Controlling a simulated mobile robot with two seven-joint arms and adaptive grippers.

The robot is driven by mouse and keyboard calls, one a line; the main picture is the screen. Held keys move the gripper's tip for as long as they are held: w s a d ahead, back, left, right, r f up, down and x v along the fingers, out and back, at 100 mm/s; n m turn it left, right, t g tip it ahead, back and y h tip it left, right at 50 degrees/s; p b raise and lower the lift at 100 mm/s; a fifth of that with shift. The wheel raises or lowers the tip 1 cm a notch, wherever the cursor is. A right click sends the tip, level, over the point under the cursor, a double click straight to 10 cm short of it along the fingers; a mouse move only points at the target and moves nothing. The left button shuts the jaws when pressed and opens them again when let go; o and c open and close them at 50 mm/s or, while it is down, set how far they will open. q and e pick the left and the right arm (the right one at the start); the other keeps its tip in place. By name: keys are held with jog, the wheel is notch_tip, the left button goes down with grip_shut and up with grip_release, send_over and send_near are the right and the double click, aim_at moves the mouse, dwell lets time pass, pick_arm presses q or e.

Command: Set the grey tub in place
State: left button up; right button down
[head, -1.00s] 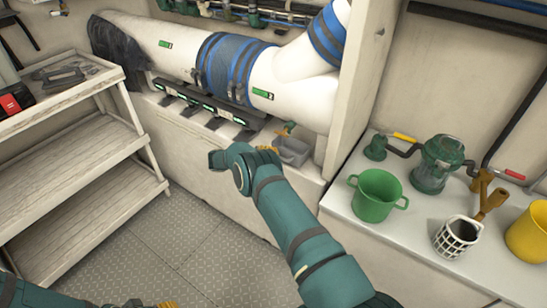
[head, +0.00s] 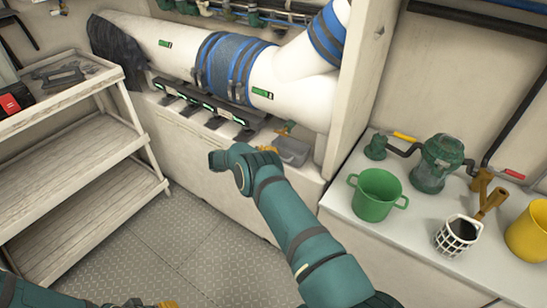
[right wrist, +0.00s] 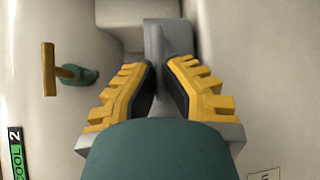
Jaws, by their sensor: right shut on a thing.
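I cannot tell whether the tub rests fully on the ledge. My left gripper (head: 165,303) shows only as a sliver at the bottom edge, its jaws cut off.
A small valve with a yellow-brown handle (right wrist: 48,75) is close beside the tub. A dark rack with green lights (head: 205,103) lies left along the ledge. The right counter holds a green pot (head: 376,196), white basket (head: 457,236) and yellow bucket (head: 528,232). Wooden shelves (head: 75,180) stand left.

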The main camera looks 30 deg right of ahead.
jog(key=shift+f, duration=0.45)
dwell(0.5)
jog(key=c, duration=1.1)
grip_release()
jog(key=shift+o, duration=0.2)
jog(key=shift+a, duration=0.1)
jog(key=f+v, duration=0.1)
jog(key=v, duration=0.6)
jog(key=shift+a+r, duration=0.2)
jog(key=shift+r, duration=0.3)
